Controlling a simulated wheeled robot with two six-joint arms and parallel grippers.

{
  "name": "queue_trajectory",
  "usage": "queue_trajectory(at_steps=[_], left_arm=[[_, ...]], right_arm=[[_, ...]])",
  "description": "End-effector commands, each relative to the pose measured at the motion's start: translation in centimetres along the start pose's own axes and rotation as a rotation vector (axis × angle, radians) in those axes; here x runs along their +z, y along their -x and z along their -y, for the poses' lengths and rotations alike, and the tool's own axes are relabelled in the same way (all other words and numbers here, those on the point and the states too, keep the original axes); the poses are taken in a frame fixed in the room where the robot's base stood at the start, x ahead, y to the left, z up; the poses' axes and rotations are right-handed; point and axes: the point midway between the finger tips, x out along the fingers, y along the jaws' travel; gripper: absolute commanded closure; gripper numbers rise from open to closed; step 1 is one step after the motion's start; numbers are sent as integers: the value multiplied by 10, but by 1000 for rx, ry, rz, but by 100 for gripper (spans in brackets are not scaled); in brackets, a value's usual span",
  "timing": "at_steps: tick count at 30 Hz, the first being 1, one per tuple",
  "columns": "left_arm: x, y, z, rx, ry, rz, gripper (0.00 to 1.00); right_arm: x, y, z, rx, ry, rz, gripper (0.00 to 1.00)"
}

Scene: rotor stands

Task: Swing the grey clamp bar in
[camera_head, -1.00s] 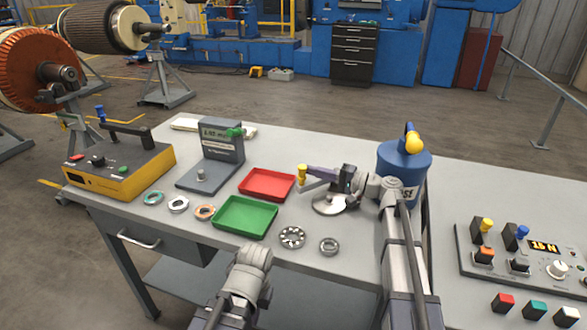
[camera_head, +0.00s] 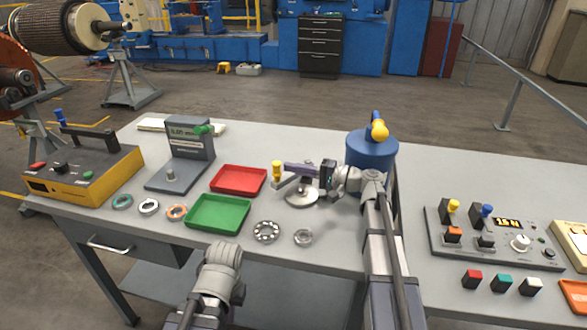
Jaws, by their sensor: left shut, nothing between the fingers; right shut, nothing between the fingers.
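The grey clamp bar (camera_head: 285,184) stands over a round metal disc (camera_head: 302,198) at the middle of the bench. Its yellow knob (camera_head: 277,170) is at the bar's left end, just right of the red tray. My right gripper (camera_head: 289,167) is shut, with its fingers pointing left just behind the bar and close to the knob. I cannot tell whether they touch. The gripper and wrist hide the bar's right end. My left gripper (camera_head: 237,291) is low in front of the bench, empty, its fingers hidden by the wrist.
A red tray (camera_head: 238,180) and a green tray (camera_head: 218,198) lie left of the clamp. Several rings lie along the front edge. A blue canister (camera_head: 371,149) stands close behind my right wrist. A control panel (camera_head: 490,262) is at the right, a yellow box (camera_head: 90,175) at the left.

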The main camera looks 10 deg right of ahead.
Motion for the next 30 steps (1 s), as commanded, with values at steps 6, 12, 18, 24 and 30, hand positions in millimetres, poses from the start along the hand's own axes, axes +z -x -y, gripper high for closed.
queue_trajectory(at_steps=[6, 12, 18, 24, 30], left_arm=[[0, 0, 0, 0, 0, 0, 100], [0, 0, 0, 0, 0, 0, 100], [0, 0, 0, 0, 0, 0, 100], [0, 0, 0, 0, 0, 0, 100], [0, 0, 0, 0, 0, 0, 100]], right_arm=[[0, 0, 0, 0, 0, 0, 100], [0, 0, 0, 0, 0, 0, 100], [0, 0, 0, 0, 0, 0, 100], [0, 3, 0, 0, 0, -1, 100], [0, 32, 0, 0, 0, -4, 100]])
